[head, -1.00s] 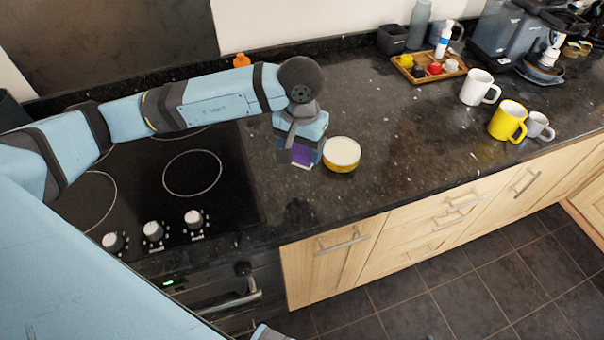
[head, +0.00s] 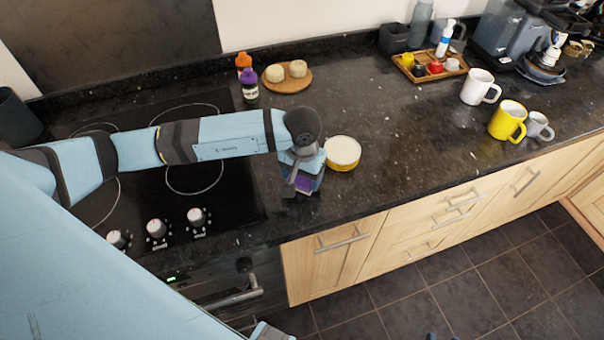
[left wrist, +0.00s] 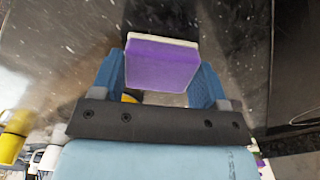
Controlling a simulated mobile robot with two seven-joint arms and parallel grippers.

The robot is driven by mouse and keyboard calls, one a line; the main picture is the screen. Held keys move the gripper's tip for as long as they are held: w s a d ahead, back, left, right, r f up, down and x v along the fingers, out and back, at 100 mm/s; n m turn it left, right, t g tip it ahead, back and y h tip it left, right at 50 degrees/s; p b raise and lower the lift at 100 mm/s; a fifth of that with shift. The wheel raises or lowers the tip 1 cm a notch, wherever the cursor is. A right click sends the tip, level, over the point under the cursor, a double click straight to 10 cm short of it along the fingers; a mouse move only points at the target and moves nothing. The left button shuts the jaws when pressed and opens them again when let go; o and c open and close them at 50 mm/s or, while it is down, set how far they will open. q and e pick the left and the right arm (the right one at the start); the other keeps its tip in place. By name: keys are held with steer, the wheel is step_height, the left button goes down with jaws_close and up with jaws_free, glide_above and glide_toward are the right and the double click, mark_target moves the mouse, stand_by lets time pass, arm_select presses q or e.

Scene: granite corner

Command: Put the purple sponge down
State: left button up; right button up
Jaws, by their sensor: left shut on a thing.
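My left gripper (head: 304,183) is low over the dark granite counter (head: 380,180), between the hob and a yellow tin with a pale lid (head: 342,152). It is shut on the purple sponge (head: 304,186), which shows only in part below the fingers in the head view. In the left wrist view the purple sponge (left wrist: 162,64) with its pale layer sits between the two blue fingers (left wrist: 160,82). I cannot tell whether the sponge touches the counter.
The black hob (head: 192,175) lies left of the gripper. Two bottles (head: 249,85) and a round wooden board (head: 288,85) with two pale round items stand behind. A white mug (head: 478,87), a yellow mug (head: 507,120) and a wooden tray (head: 428,68) stand right. The counter right of the tin is clear.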

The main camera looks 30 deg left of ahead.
arm_select(q)
steer(key=shift+f, duration=0.2)
steer(key=o, duration=0.8)
steer(key=shift+r, duration=0.25)
step_height(320, 180, up, 12)
steer(key=shift+b, duration=0.9)
